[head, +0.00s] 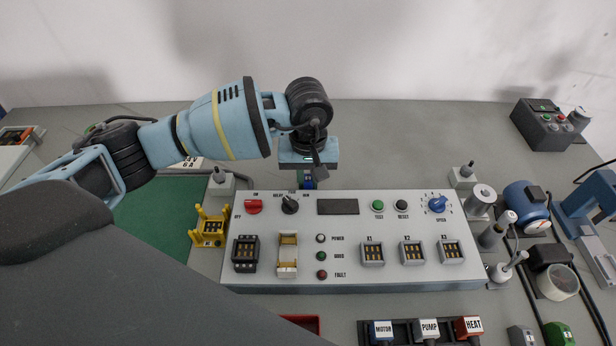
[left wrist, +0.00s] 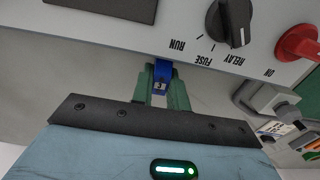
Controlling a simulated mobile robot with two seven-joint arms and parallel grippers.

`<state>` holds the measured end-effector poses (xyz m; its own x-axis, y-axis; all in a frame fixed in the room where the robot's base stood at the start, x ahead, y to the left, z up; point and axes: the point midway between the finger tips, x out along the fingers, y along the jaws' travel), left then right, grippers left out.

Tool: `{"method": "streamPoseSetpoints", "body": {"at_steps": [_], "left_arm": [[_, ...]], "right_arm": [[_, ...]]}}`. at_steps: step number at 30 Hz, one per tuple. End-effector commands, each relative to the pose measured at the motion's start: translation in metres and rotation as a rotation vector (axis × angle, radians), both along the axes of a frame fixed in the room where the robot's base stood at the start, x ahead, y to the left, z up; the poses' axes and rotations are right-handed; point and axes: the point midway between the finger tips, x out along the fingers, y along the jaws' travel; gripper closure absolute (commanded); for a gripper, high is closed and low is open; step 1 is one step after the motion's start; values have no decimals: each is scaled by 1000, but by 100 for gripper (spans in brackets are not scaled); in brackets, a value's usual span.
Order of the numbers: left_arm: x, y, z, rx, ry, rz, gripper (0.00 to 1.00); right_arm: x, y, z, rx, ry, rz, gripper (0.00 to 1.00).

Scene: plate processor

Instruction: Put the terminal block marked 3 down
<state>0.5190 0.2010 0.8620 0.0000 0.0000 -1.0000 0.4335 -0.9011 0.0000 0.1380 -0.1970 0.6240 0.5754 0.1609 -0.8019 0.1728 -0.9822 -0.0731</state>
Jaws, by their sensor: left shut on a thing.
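My left gripper (head: 308,172) is shut on a small blue terminal block (left wrist: 162,72) and points down just behind the panel's back edge. In the left wrist view its two green fingers (left wrist: 162,92) flank the block, whose white label carries a small dark mark, hard to read. In the head view only a bit of the blue block (head: 308,183) shows below the gripper. Whether it touches the table cannot be told. The grey control panel (head: 345,276) has sockets marked X1 (head: 373,253), X2 (head: 412,252) and X3 (head: 451,251). My right gripper is not in view.
A yellow fixture (head: 209,230) stands left of the panel by a green mat (head: 160,212). A rack with MOTOR, PUMP and HEAT plugs (head: 400,330) lies in front. Motors, cylinders and cables crowd the right. The table behind the panel (head: 420,150) is largely clear.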

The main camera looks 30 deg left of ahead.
Motion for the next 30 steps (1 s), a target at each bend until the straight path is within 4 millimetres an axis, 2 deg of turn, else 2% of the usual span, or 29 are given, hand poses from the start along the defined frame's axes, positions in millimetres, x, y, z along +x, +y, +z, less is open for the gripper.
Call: {"method": "streamPoseSetpoints", "body": {"at_steps": [3, 4, 9, 20, 23, 30], "left_arm": [[0, 0, -4, 0, 1, 0, 100], [0, 0, -4, 0, 1, 0, 82], [0, 0, -3, 0, 0, 1, 62], [1, 0, 4, -1, -3, 1, 62], [1, 0, 16, -1, -4, 1, 62], [1, 0, 62, 0, -4, 0, 62]], "right_arm": [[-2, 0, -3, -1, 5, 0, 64], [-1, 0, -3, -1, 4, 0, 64], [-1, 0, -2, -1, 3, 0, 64], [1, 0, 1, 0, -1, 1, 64], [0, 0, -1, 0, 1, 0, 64], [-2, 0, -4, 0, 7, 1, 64]]}}
